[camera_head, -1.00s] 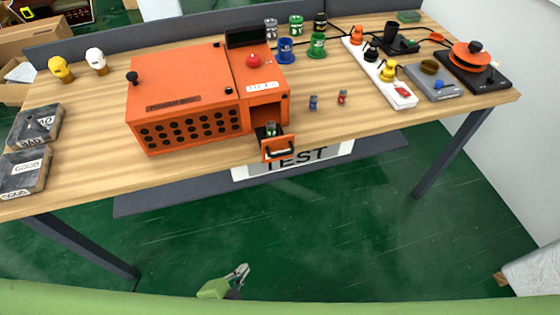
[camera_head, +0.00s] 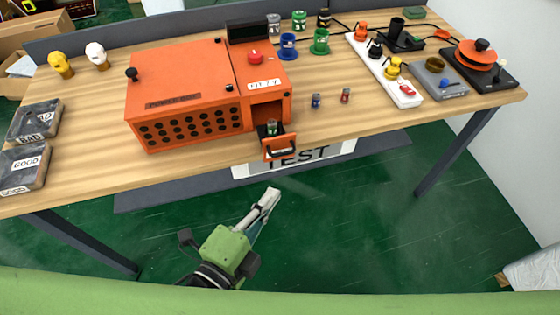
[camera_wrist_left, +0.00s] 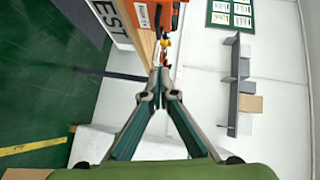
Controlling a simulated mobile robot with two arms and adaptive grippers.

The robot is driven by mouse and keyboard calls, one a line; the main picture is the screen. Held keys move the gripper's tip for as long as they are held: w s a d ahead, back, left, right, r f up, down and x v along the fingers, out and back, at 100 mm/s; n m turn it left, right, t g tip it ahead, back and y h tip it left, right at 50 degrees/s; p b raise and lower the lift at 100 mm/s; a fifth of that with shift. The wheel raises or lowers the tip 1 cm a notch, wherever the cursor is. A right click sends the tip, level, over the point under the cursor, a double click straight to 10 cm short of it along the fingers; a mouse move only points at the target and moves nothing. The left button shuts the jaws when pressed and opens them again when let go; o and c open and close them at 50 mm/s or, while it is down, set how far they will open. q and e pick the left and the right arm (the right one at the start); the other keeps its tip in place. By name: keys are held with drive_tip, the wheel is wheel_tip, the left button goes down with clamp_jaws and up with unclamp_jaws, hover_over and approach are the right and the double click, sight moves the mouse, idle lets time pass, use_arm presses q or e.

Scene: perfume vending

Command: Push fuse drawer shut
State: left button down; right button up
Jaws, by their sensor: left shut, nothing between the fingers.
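The orange power box (camera_head: 185,95) stands on the wooden table. A small fuse with a green part (camera_head: 271,127) sits in the drawer. My left gripper (camera_head: 271,194) is below and in front of the drawer, over the green floor, apart from it. Its fingers are closed together and empty; the fingertips also show in the left wrist view (camera_wrist_left: 158,76). My right gripper is not in view.
Two small fuses, blue (camera_head: 316,101) and red (camera_head: 346,96), stand on the table right of the drawer. A white power strip (camera_head: 384,68) lies farther right. A white TEST sign (camera_head: 318,153) is below the table's front edge. The space before the drawer is clear.

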sight(272, 121)
use_arm(q)
drive_tip(key=w+d+f+p, duration=0.1)
drive_tip(key=w+f+p, duration=0.1)
drive_tip(key=w, duration=0.8)
drive_tip(key=shift+d+p, duration=0.3)
drive_tip(key=shift+d, duration=0.1)
drive_tip(key=shift+w, duration=0.1)
drive_tip(key=shift+w+a, duration=0.1)
drive_tip(key=shift+w, duration=0.2)
drive_tip(key=w+a, duration=0.1)
drive_tip(key=w, duration=0.2)
drive_tip(key=w+a+p, duration=0.1)
drive_tip(key=w, duration=0.3)
drive_tip(key=w+a, duration=0.1)
drive_tip(key=w, duration=0.2)
drive_tip(key=shift+w+a, duration=0.15)
drive_tip(key=shift+w, duration=0.05)
drive_tip(key=shift+w+a, duration=0.1)
drive_tip(key=shift+w, duration=0.15)
drive_tip(key=shift+r, duration=0.1)
drive_tip(key=shift+a+r, duration=0.1)
